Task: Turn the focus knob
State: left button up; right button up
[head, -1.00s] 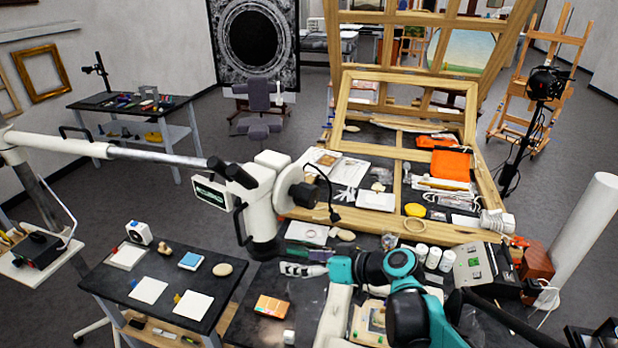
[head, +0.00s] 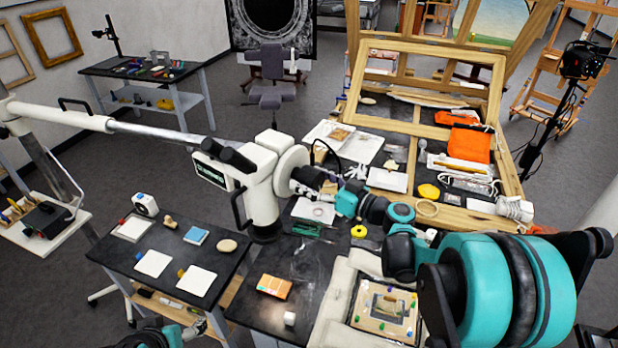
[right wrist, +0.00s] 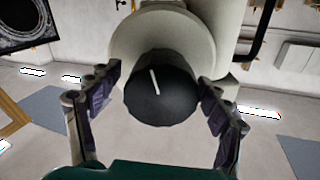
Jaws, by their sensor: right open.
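The white microscope (head: 262,188) hangs on a long boom arm at centre left. Its focus knob (right wrist: 160,95) is a black disc with a white index line, tilted slightly off vertical, on a round pale housing. My right gripper (head: 318,181) is at the microscope's right side, at the knob. In the right wrist view, its fingers (right wrist: 160,85) are open, one on each side of the knob, with the tips close to its edge. I cannot tell whether they touch it. Part of my left arm shows at the bottom left edge, with its gripper (head: 196,328) low and unclear.
Below the microscope is a dark bench (head: 245,301) with cards and an orange box (head: 274,287). A framed piece (head: 385,308) lies on a pale cushion to the right. A large wooden frame (head: 430,75) with tools stands behind.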

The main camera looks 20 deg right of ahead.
jog(key=shift+a, duration=0.15)
jog(key=c, duration=1.2)
jog(key=shift+o, duration=0.2)
jog(key=shift+m, duration=0.3)
jog(key=shift+m+b, duration=0.8)
jog(key=shift+m, duration=0.4)
jog(key=shift+m+b, duration=0.5)
jog(key=shift+m, duration=0.9)
